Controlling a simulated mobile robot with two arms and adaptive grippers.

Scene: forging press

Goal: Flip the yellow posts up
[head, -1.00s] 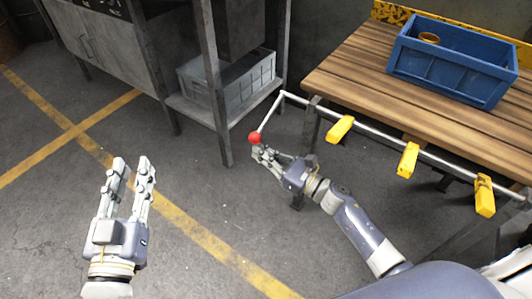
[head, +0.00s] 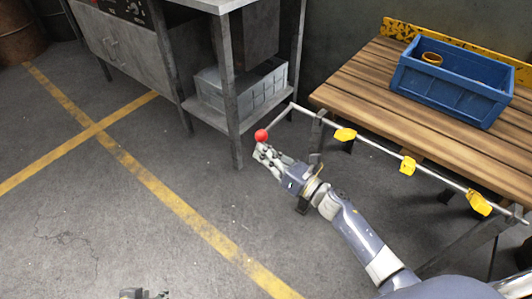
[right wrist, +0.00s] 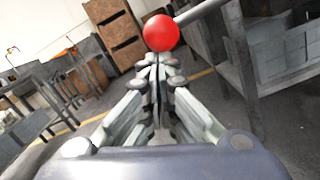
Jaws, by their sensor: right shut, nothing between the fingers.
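Three yellow posts sit along a metal bar on the front edge of the wooden table in the head view: left (head: 345,134), middle (head: 407,166) and right (head: 479,203). They look short and foreshortened, pointing out from the bar towards my camera; their exact tilt is hard to tell. The bar's left end bends into a crank with a red ball (head: 261,135). My right gripper (head: 260,148) is shut and empty, its fingertips at the ball's underside. In the right wrist view the ball (right wrist: 161,33) shows just beyond the closed fingertips. Only the tips of my left gripper (head: 146,294) show at the bottom edge.
A blue crate (head: 450,85) with a copper-coloured ring (head: 432,58) in it stands on the wooden table (head: 350,92). A grey crate (head: 240,88) sits on the low shelf of the metal bench left of the crank. The floor at left is clear.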

